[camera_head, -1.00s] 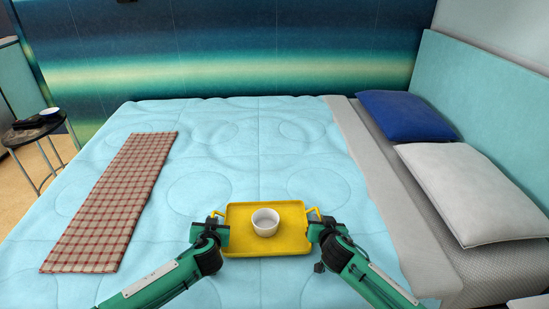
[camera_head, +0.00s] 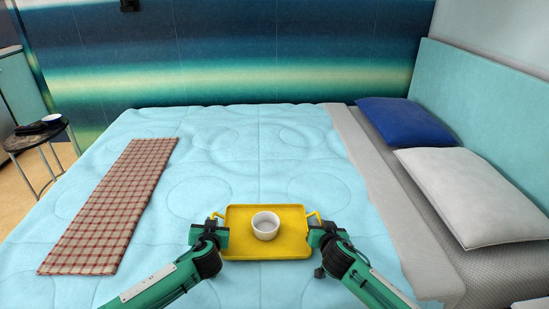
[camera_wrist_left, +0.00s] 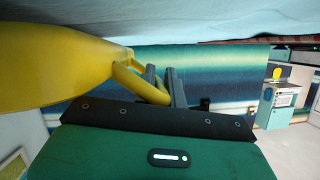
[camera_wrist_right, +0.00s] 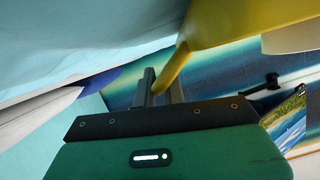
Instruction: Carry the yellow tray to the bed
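The yellow tray (camera_head: 286,244) is level over the near part of the bed (camera_head: 262,170), with a white bowl (camera_head: 265,227) standing on it. My left gripper (camera_head: 215,224) is at the tray's left handle; in the left wrist view its fingers (camera_wrist_left: 165,86) are around the yellow handle (camera_wrist_left: 136,82). My right gripper (camera_head: 316,224) is at the right handle; in the right wrist view its fingers (camera_wrist_right: 162,88) are around that handle (camera_wrist_right: 172,73). The tray's underside is hidden in the head view, and I cannot tell whether it touches the quilt.
A red checked blanket (camera_head: 112,205) lies on the bed to the left. Blue (camera_head: 406,121) and white (camera_head: 473,193) pillows are at the right by the headboard. A small round table (camera_head: 34,135) stands beyond the bed's left edge. The quilt behind the tray is clear.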

